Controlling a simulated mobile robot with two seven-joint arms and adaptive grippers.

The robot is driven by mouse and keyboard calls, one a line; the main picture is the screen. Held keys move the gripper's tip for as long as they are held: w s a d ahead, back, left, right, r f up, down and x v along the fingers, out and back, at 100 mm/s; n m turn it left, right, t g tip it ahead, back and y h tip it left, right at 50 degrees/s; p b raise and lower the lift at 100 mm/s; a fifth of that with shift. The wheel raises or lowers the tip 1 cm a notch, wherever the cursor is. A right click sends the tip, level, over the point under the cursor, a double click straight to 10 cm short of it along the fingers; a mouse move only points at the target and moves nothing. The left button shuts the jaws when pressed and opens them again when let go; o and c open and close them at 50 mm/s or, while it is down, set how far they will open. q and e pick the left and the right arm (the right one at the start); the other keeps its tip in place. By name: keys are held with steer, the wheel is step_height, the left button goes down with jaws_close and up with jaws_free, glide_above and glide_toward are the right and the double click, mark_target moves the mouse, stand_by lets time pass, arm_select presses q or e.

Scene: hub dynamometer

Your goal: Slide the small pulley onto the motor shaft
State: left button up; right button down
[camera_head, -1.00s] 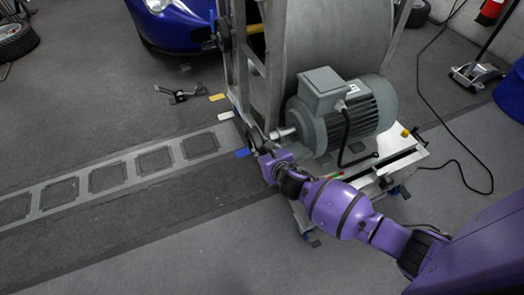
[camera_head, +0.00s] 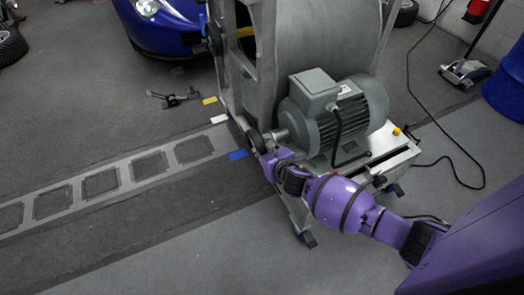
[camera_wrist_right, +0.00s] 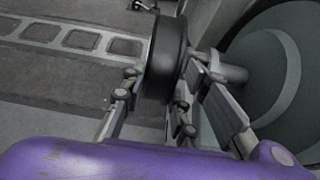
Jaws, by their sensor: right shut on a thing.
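The small pulley (camera_wrist_right: 166,58) is a dark, thick wheel, seen nearly edge-on in the right wrist view. My right gripper (camera_wrist_right: 150,85) is shut on it, with fingers on both sides of its lower part. In the head view the pulley (camera_head: 257,142) and gripper (camera_head: 264,152) are small beside the motor. The grey finned motor (camera_head: 335,110) has its light metal shaft (camera_head: 281,135) pointing left toward the pulley. In the wrist view the shaft (camera_wrist_right: 230,68) is just right of the pulley, partly behind a finger. I cannot tell whether it enters the bore. My left gripper is out of view.
The motor stands on a light metal base (camera_head: 380,160). A metal frame with a large drum (camera_head: 310,35) rises behind it. A black cable (camera_head: 470,150) runs on the floor at right.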

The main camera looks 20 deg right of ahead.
steer(key=shift+d+r, duration=0.1)
steer(key=shift+d, duration=0.1)
steer(key=shift+w+d, duration=0.1)
steer(key=shift+d, duration=0.95)
steer(key=shift+d, duration=0.9)
steer(key=shift+d+f, duration=0.2)
steer(key=shift+d, duration=0.15)
stand_by(0.3)
steer(key=c, duration=1.3)
jaws_free()
steer(key=shift+f, duration=0.1)
steer(key=shift+o, duration=0.4)
steer(key=shift+f, duration=0.1)
steer(key=shift+o, duration=1.4)
